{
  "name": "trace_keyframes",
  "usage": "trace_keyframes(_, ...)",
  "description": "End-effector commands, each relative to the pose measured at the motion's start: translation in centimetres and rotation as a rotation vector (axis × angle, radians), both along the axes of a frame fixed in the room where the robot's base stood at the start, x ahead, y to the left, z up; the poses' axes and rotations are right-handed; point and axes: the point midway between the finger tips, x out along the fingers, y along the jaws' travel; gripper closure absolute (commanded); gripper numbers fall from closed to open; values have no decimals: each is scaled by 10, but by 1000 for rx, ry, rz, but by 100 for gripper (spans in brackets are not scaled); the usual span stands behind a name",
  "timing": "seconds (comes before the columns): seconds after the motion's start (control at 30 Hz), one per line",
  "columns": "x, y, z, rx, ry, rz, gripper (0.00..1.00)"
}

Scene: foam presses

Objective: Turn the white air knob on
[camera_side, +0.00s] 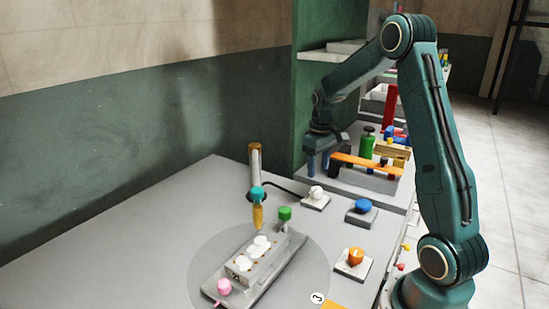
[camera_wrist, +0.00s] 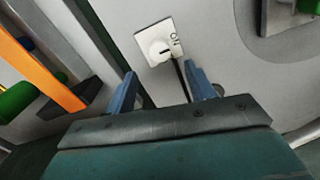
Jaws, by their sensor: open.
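The white air knob (camera_side: 316,192) sits on a small square white plate on the grey table, with a black cable running to it. In the wrist view the knob (camera_wrist: 159,50) is round, with a dark pointer mark and small black lettering beside it, too small to read surely. My gripper (camera_side: 318,168) is open and empty, with its blue fingers pointing down, above and behind the knob in the side view. In the wrist view my gripper (camera_wrist: 162,82) shows its two fingers spread either side, short of the knob and apart from it.
A blue knob (camera_side: 361,206) and an orange knob (camera_side: 355,257) stand nearby. An orange bar (camera_side: 366,165) and a green cylinder (camera_side: 368,145) are close to my gripper. A foam press (camera_side: 257,195) and a block with white pieces (camera_side: 245,271) stand in front.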

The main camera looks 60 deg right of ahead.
Motion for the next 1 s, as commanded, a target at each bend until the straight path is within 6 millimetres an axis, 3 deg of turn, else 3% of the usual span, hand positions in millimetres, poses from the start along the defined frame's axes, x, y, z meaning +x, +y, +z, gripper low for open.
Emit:
trace_keyframes(0.2,0,0,35,-2,-3,0,46)
trace_keyframes(0.4,0,0,52,-1,-2,1,46)
trace_keyframes(1.0,0,5,60,-4,-5,4,46)
